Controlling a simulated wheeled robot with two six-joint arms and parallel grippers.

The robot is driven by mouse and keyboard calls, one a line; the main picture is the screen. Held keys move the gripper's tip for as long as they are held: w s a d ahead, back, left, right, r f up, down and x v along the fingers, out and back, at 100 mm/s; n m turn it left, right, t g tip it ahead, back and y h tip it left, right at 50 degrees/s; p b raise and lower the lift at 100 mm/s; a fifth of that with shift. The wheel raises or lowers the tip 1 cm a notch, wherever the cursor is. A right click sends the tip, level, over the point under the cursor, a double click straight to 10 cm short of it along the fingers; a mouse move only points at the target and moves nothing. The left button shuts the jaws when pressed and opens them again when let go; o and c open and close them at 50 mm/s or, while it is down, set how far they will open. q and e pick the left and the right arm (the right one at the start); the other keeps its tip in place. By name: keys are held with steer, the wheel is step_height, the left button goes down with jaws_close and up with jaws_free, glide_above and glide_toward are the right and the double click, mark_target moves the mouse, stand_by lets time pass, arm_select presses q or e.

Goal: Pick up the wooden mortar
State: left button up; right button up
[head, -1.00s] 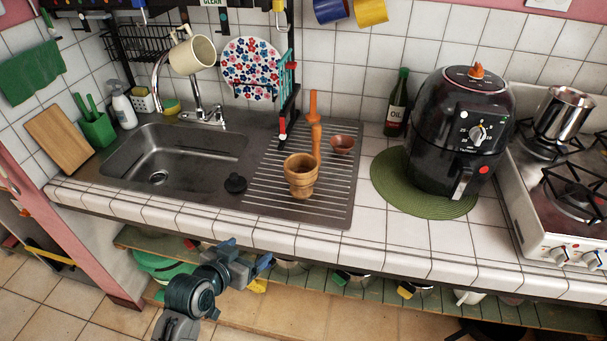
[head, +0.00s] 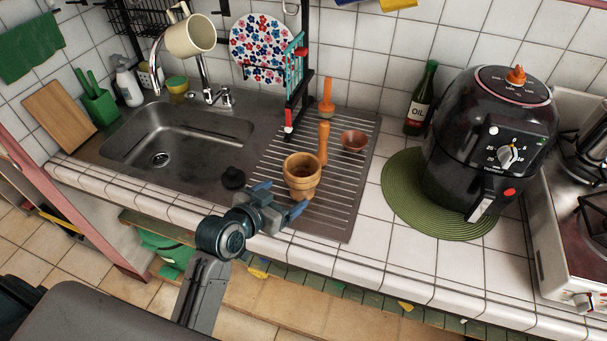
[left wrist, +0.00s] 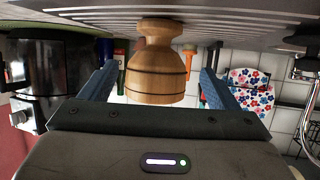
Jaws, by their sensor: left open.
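The wooden mortar (head: 301,178) is a light brown turned cup with dark bands. It stands upright on the ribbed drainboard (head: 345,215), right of the sink. My left gripper (head: 282,200) is open at the counter's front edge, just in front of the mortar. In the left wrist view, which is upside down, the mortar (left wrist: 155,65) appears between the two blue fingers, beyond the gripper body; I cannot tell whether either finger touches it. My right gripper is not in view.
A wooden pestle (head: 323,143) stands just behind the mortar, with a small brown bowl (head: 353,141) to its right. A black stopper (head: 233,178) lies left of the mortar. A black air fryer (head: 487,150) stands on a green mat (head: 400,205). The tiled counter front is clear.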

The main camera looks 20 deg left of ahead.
mark_target(295, 189)
arm_select(q)
steer(key=shift+x, duration=0.85)
steer(key=p+x, duration=0.2)
steer(key=x, duration=0.2)
steer(key=shift+d, duration=0.1)
steer(key=shift+w+d+f, duration=0.15)
steer(key=shift+w+f, duration=0.25)
steer(key=shift+r, duration=0.1)
jaws_close()
